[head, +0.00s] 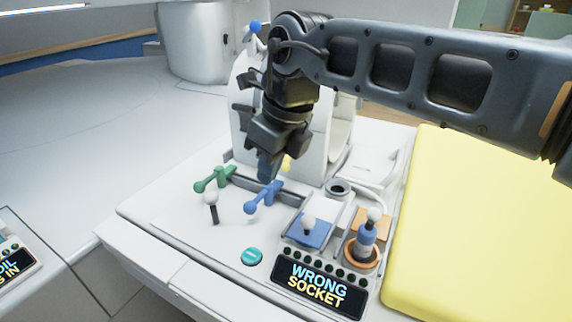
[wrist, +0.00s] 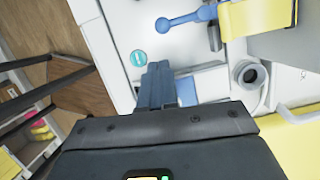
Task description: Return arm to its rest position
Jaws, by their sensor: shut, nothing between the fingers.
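My arm reaches in from the right in the head view, and my gripper (head: 268,168) points down over the white console (head: 165,215). It hangs just behind a blue lever (head: 264,196); I cannot tell whether they touch. In the wrist view my gripper's fingers (wrist: 158,82) are together with nothing between them. The blue lever also shows at the top of the wrist view (wrist: 188,18).
A display (head: 318,287) reads "WRONG SOCKET". A yellow pad (head: 480,220) lies right.

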